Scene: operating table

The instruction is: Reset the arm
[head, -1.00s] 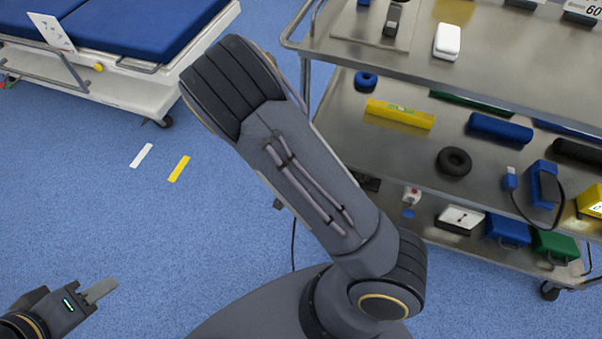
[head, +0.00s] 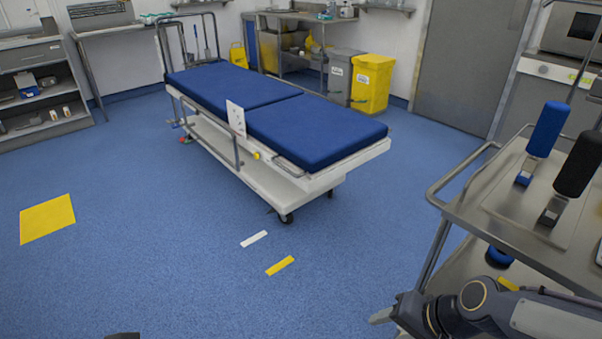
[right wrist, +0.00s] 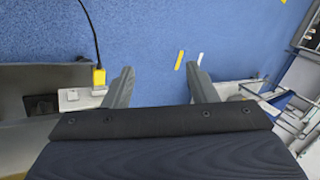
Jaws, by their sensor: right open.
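My right arm (head: 480,308) reaches in at the lower right of the head view, beside the steel trolley. One fingertip of my right gripper (head: 383,316) shows at its left end. Nothing is held. My left gripper cannot be made out in the head view. A small dark piece shows at the bottom edge, too cut off to identify.
The steel trolley (head: 510,250) is close at right, bearing upright blue (head: 541,136) and black (head: 578,164) handled items. A blue-topped operating table (head: 318,130) stands mid-room. Open floor (head: 170,230) lies in front. A yellow plug (right wrist: 99,76) with a black cable shows in the right wrist view.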

